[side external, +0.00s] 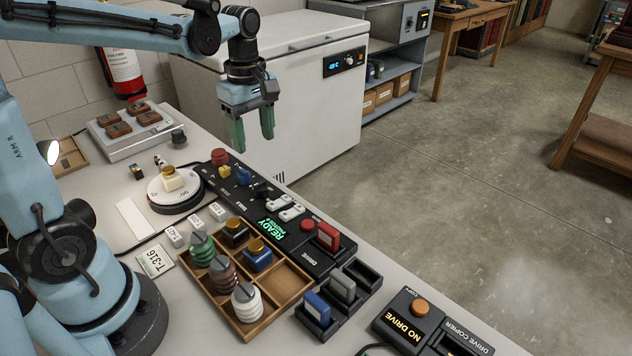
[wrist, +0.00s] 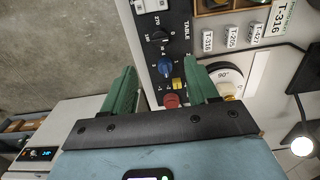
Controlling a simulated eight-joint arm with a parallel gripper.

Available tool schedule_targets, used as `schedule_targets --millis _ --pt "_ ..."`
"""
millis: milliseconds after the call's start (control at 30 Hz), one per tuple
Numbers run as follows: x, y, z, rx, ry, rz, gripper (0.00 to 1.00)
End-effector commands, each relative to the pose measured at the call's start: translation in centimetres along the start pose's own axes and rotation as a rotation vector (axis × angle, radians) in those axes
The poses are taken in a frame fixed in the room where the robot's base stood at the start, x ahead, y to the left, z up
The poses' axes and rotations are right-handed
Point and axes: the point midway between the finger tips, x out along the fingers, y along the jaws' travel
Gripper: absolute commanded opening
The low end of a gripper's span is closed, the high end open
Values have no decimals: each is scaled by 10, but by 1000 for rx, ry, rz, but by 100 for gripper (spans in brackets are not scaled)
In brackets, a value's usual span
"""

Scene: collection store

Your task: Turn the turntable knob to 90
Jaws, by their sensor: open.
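The turntable knob is a small black knob (wrist: 160,36) on the black control panel, beside the word TABLE and a printed scale with 180 and 270. I cannot read its pointer clearly. The knob also shows in the side view (side external: 262,190). The round white turntable (side external: 158,200) stands left of the panel with a cream, yellow-topped piece on it; in the wrist view its edge (wrist: 232,93) shows a 90° mark. My gripper (side external: 253,144) is open and empty, above the panel's far end. In the wrist view its green fingers (wrist: 161,82) are apart, with the knob beyond their tips.
A red button (side external: 220,157), a yellow control (side external: 224,171) and a blue knob (side external: 244,175) share the panel. White switches (side external: 292,210) lie beyond the black knob. A wooden tray (side external: 292,284) of spools and bottles is close by. A white chest freezer (side external: 310,120) stands behind.

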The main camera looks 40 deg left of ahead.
Motion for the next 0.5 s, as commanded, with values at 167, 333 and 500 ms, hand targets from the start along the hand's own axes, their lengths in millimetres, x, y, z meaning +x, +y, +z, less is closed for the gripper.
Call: schedule_targets --millis 167,333,500 --pt "16 0 0 0 0 1 59" --pt "41 0 0 2 0 2 59" --pt "66 0 0 3 0 2 59"
